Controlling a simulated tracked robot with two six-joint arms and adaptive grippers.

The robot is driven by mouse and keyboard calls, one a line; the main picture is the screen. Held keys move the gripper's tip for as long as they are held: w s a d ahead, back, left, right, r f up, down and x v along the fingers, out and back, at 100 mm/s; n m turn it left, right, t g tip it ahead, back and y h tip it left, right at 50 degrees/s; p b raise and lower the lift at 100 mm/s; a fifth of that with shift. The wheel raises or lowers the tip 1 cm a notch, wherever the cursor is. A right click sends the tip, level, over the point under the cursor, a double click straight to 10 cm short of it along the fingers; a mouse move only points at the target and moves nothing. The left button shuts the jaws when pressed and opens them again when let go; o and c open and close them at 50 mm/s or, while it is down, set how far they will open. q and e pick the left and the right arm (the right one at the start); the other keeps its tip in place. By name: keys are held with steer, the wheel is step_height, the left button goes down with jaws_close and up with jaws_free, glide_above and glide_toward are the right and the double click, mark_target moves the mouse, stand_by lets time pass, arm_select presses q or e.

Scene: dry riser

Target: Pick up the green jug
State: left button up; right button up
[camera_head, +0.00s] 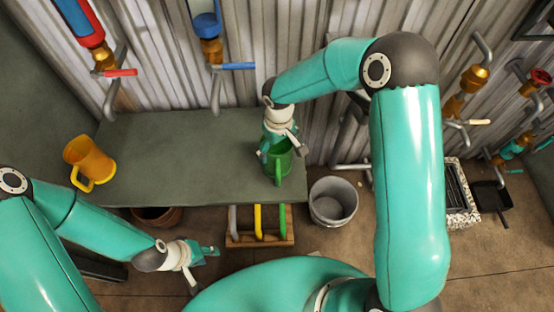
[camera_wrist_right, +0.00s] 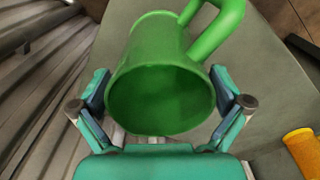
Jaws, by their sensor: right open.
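The green jug (camera_head: 281,163) stands on the right part of the dark grey table (camera_head: 180,135). My right gripper (camera_head: 273,150) is right at the jug, reaching it from behind and above. In the right wrist view the green jug (camera_wrist_right: 160,85) shows its open mouth towards the camera and its handle at the top right. The fingers of my right gripper (camera_wrist_right: 163,105) are spread on either side of the jug; whether they touch it I cannot tell. My left gripper (camera_head: 205,252) is below the table's front edge, away from the jug; its jaw state is unclear.
A yellow-orange jug (camera_head: 90,160) stands at the table's left end. A grey bucket (camera_head: 333,201) is on the floor right of the table. A wooden crate with coloured pipes (camera_head: 258,238) sits below the front edge. Valved pipes line the corrugated wall (camera_head: 160,60).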

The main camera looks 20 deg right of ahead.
step_height(320, 180, down, 2)
steer(key=shift+f, duration=0.1)
steer(key=c, duration=0.8)
steer(key=shift+r, duration=0.2)
steer(key=shift+c, duration=0.2)
